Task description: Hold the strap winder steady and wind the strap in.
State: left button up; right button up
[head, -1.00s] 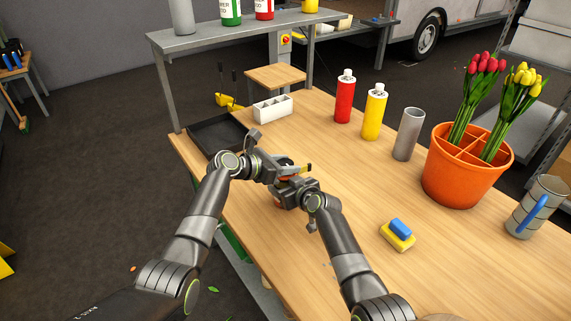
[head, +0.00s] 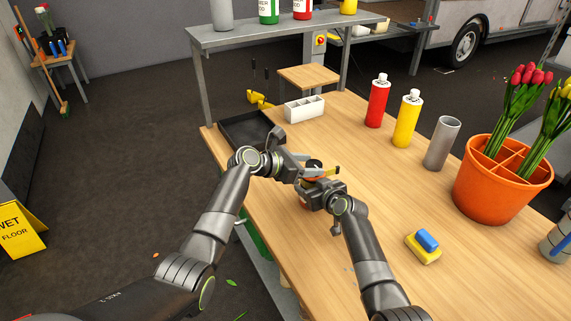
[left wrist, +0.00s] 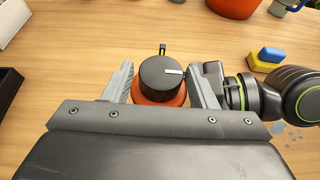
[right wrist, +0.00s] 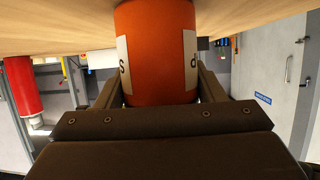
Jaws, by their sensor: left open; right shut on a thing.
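The strap winder stands on the workbench. Its orange body (right wrist: 155,30) with white label patches fills the middle of the right wrist view. My right gripper (right wrist: 158,85) is shut on this body, one finger on each side. In the left wrist view the winder's round black knob (left wrist: 160,78) with a white mark sits above the orange. My left gripper (left wrist: 163,70) is open, with one finger on each side of the knob. A small dark and yellow piece (left wrist: 162,48) sticks out beyond the knob. In the head view both grippers largely hide the winder.
A black tray (head: 268,137) and white divided box (head: 304,109) lie beyond the left arm. Red (head: 377,103) and yellow (head: 406,120) bottles, a grey cylinder (head: 441,145), an orange tulip bucket (head: 490,192) and a sponge stack (head: 423,247) stand to the right.

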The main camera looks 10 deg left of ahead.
pick_arm(q)
jog(key=v, duration=1)
